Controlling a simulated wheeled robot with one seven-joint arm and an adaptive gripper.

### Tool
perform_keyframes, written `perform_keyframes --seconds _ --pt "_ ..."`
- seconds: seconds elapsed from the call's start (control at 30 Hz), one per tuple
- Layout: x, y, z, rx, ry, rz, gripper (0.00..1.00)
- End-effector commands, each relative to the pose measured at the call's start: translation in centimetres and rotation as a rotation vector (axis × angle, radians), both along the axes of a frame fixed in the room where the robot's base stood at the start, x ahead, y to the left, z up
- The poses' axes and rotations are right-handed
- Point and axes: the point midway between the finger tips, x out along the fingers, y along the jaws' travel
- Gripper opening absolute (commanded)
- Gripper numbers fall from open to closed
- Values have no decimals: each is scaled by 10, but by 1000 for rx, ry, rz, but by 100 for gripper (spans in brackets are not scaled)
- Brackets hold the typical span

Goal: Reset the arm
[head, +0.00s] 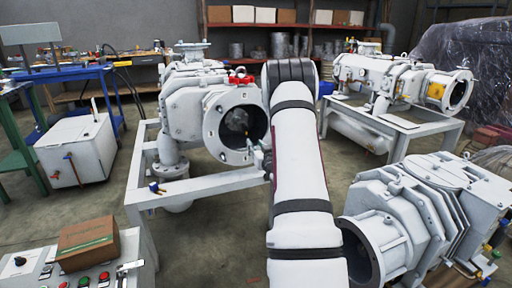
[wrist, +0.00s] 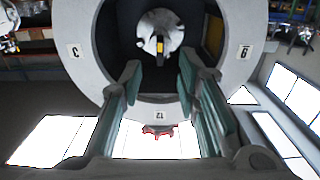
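My arm rises through the middle of the head view, and its forward end hides most of my gripper there. In the wrist view my gripper (wrist: 159,68) is open, with its two green-padded fingers apart and nothing between them. The fingers point at the round flanged port of the screw vacuum pump (head: 190,108). The flange ring (wrist: 75,55) carries number marks and surrounds a dark opening. A pale part with a small yellow piece (wrist: 160,45) shows deep inside. I cannot tell how far the fingertips are from the flange.
A second pump (head: 385,80) stands at the back right, and another pump (head: 415,215) is close at the front right. A control panel (head: 75,275) with a cardboard box (head: 88,243) is at the front left. A white bin (head: 78,150) and blue table (head: 85,75) stand left. Some floor is clear.

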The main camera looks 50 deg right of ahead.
Motion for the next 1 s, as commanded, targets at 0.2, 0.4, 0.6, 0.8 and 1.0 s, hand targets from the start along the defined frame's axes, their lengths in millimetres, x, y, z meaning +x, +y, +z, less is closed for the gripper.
perform_keyframes --seconds 0.2,0.4,0.6,0.8,1.0 --pt "-1 0 0 0 0 0 30" --pt "0 0 0 1 1 0 30" --pt "1 1 1 1 3 1 30" --pt "22 25 27 29 84 7 30" --pt "41 90 68 105 264 17 30"
